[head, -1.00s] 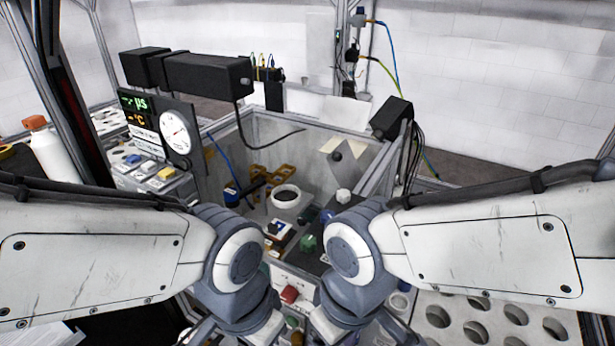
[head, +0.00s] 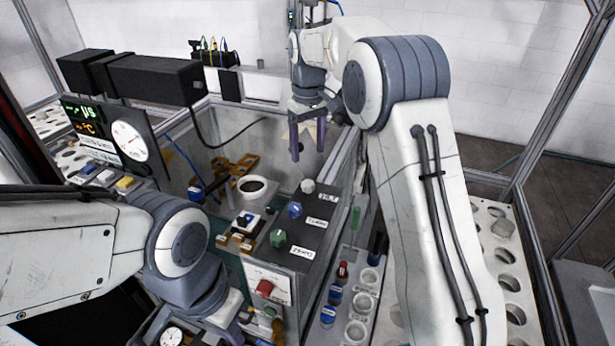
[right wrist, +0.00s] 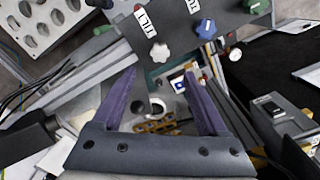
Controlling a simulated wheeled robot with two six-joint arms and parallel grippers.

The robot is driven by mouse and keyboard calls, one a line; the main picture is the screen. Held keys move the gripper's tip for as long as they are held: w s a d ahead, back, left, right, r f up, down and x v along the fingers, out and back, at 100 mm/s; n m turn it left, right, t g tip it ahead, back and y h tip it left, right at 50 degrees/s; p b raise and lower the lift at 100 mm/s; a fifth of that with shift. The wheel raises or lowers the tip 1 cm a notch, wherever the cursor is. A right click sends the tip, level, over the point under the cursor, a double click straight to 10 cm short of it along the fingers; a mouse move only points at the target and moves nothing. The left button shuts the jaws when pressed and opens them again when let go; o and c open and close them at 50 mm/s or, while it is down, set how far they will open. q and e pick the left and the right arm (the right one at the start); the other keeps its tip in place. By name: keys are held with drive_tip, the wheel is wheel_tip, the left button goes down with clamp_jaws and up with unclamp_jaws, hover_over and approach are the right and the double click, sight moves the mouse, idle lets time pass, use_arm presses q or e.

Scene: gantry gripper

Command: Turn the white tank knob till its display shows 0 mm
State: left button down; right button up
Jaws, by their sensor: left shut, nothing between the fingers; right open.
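The white knob (head: 308,186) is the farthest of three knobs on the dark sloping panel (head: 300,235), in front of the open grey tank (head: 330,155). In the right wrist view the white knob (right wrist: 160,52) sits beside a white label, ahead of the fingers. My right gripper (head: 308,152) is open and empty, pointing down above and behind the white knob, apart from it. My left gripper (head: 243,318) is shut and empty, low in front of the panel and partly hidden. A display (head: 85,120) at the left shows green and orange characters; I see no readable mm value.
A blue knob (head: 295,209) and a green knob (head: 278,238) sit close to the white one. A red knob (head: 264,288) is on the front face. A round gauge (head: 128,141) stands at left. A rack with several holes (head: 357,332) lies right of the panel.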

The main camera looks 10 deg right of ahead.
sight(307, 183)
wheel_tip(307, 183, down, 10)
drive_tip(key=shift+f+p, duration=0.1)
drive_tip(key=shift+p, duration=1.1)
clamp_jaws()
drive_tip(key=shift+n, duration=0.3)
drive_tip(key=n, duration=0.3)
drive_tip(key=shift+n, duration=0.4)
drive_tip(key=n, duration=0.3)
drive_tip(key=shift+n, duration=0.3)
drive_tip(key=n, duration=0.4)
drive_tip(key=shift+n+p, duration=0.3)
drive_tip(key=shift+n, duration=1.5)
